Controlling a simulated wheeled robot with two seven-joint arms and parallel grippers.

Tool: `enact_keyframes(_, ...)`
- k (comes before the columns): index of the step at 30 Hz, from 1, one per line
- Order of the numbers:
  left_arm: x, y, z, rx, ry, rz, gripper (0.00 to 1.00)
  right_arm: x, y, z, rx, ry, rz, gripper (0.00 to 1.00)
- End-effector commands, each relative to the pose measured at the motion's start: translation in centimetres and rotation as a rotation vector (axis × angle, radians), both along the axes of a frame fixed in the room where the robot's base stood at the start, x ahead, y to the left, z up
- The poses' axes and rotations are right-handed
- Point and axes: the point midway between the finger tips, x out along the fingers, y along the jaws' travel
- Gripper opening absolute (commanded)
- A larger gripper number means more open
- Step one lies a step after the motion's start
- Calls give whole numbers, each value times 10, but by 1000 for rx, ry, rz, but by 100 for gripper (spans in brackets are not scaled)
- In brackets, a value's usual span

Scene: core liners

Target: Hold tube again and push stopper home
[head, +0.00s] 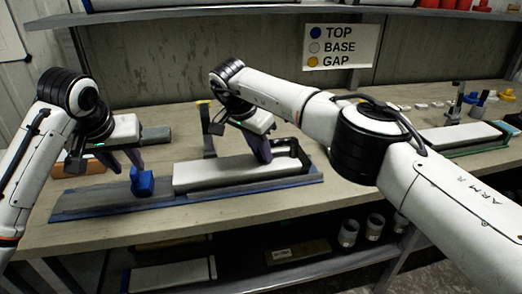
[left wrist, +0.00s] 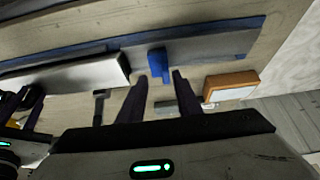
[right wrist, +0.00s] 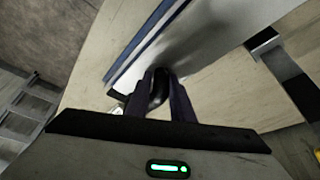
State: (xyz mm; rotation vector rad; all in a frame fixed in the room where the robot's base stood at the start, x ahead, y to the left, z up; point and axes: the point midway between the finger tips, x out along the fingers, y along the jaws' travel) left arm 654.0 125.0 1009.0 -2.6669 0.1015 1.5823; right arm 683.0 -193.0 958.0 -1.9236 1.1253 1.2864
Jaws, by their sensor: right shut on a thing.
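The white tube (head: 225,174) lies along the blue-edged tray (head: 110,204); it also shows in the left wrist view (left wrist: 70,78). The blue stopper (head: 142,182) stands on the tray to the left of the tube's left end, with a visible gap between them. My left gripper (head: 138,163) is open, its fingertips just above the stopper. In the left wrist view the stopper (left wrist: 157,62) shows between and beyond the parted fingertips. The grip itself is partly hidden by the fingers.
An orange box (left wrist: 231,86) lies behind the tray. A sign (head: 340,46) reads TOP, BASE, GAP. Another white tube (head: 455,137) lies on the right. Bench front is clear.

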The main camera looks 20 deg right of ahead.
Motion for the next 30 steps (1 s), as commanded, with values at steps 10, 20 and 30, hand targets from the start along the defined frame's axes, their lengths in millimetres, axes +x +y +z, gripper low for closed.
enact_keyframes(10,8,6,41,4,52,13,34,1,1,1,0,-2,3,0)
enact_keyframes(20,11,9,51,9,111,1,34,1,1,1,1,-2,3,0)
enact_keyframes(30,30,7,5,9,111,1,34,0,1,1,1,-2,3,0)
